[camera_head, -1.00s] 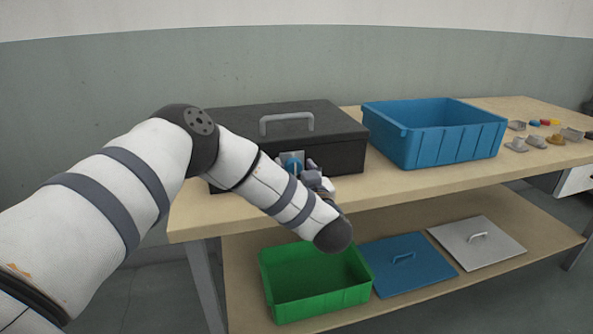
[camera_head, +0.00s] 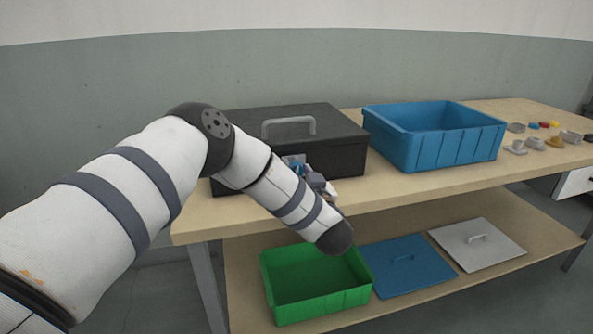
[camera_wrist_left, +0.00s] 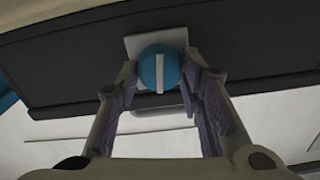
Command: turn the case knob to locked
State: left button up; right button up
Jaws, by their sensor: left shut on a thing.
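The black case (camera_head: 340,160) stands at the left of the bench with its grey handle (camera_head: 289,124) on top. Its blue knob (camera_wrist_left: 160,70) sits on a pale square plate (camera_wrist_left: 132,46) on the case front. A white line across the knob face runs upright in the left wrist view. My left gripper (camera_wrist_left: 160,82) is shut on the knob, one finger on each side. In the head view my forearm partly hides the knob (camera_head: 296,160) and the gripper (camera_head: 312,177). The lock markings, if any, cannot be made out. My right gripper is not in view.
A blue open bin (camera_head: 440,148) stands to the right of the case. Several small parts lie at the bench's right end. The lower shelf holds a green bin (camera_head: 318,300), a blue lid (camera_head: 405,280) and a grey lid (camera_head: 490,254).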

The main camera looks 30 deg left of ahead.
pick_arm(q)
jog(key=m+p, duration=0.1)
jog(key=m, duration=0.2)
jog(key=shift+d+r+m, duration=0.1)
jog(key=shift+m, duration=0.3)
jog(key=m, duration=0.3)
jog(key=shift+w+m, duration=0.1)
jog(key=shift+m, duration=0.2)
jog(key=m, duration=0.4)
jog(key=shift+f+m, duration=0.3)
jog(key=shift+f, duration=0.05)
jog(key=m, duration=0.4)
jog(key=shift+b, duration=0.3)
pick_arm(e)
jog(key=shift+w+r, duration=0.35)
pick_arm(q)
jog(key=o, duration=1.1)
